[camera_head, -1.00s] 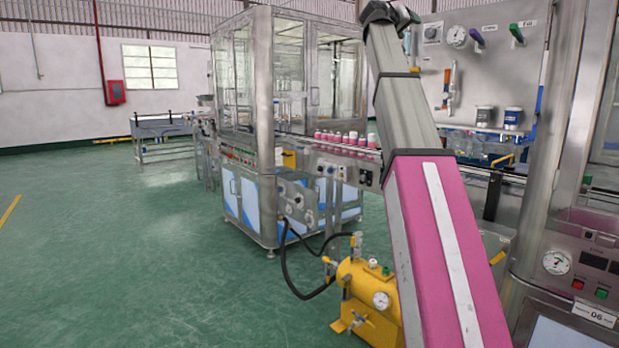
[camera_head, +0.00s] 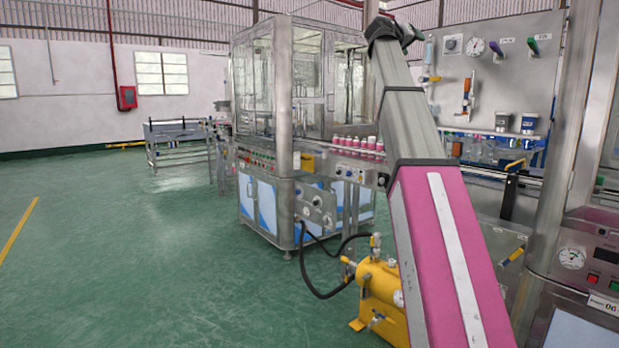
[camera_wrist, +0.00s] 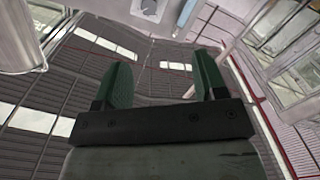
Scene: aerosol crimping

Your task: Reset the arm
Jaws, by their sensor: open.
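My gripper (camera_wrist: 162,85) shows in the wrist view with two dark green fingers set wide apart and nothing between them. Behind the fingers the wrist view shows a grey ribbed roof or wall with bright window strips. In the head view my pink and grey arm rises through the right half of the picture, and my gripper is not visible there.
A glass-walled machine (camera_head: 262,80) stands at centre, with pink and white cans (camera_head: 357,145) on its conveyor. A yellow tank (camera_head: 381,280) with a black hose sits on the floor. A steel panel with a gauge (camera_head: 572,258) stands at right. Green floor (camera_head: 130,260) is open at left.

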